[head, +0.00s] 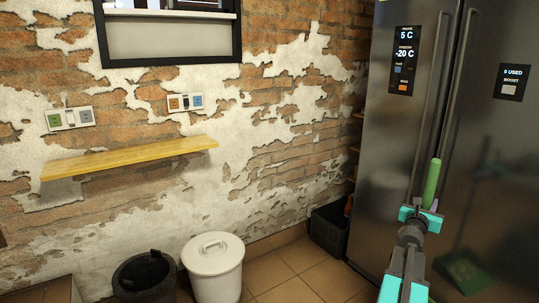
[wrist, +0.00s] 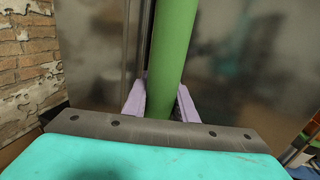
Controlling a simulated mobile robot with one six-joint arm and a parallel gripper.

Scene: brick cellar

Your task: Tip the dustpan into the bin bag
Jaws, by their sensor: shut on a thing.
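My gripper (head: 430,208) is at the right in the head view, in front of the fridge. It is shut on a green handle (head: 432,180), which stands roughly upright. In the wrist view the lilac fingers (wrist: 160,98) sit on both sides of the same green handle (wrist: 173,45). I cannot make out the dustpan's pan or what it carries. A dark open-topped container (head: 146,280), maybe the bin bag, stands on the floor at the lower left, well apart from my gripper. Its inside is too dark to read.
A white lidded bin (head: 213,268) stands beside the dark container. A black crate (head: 329,230) is by the fridge (head: 400,140), whose door shows a dim green shape, seemingly a reflection. A yellow shelf (head: 130,158) juts from the wall. Tiled floor (head: 295,265) is clear between.

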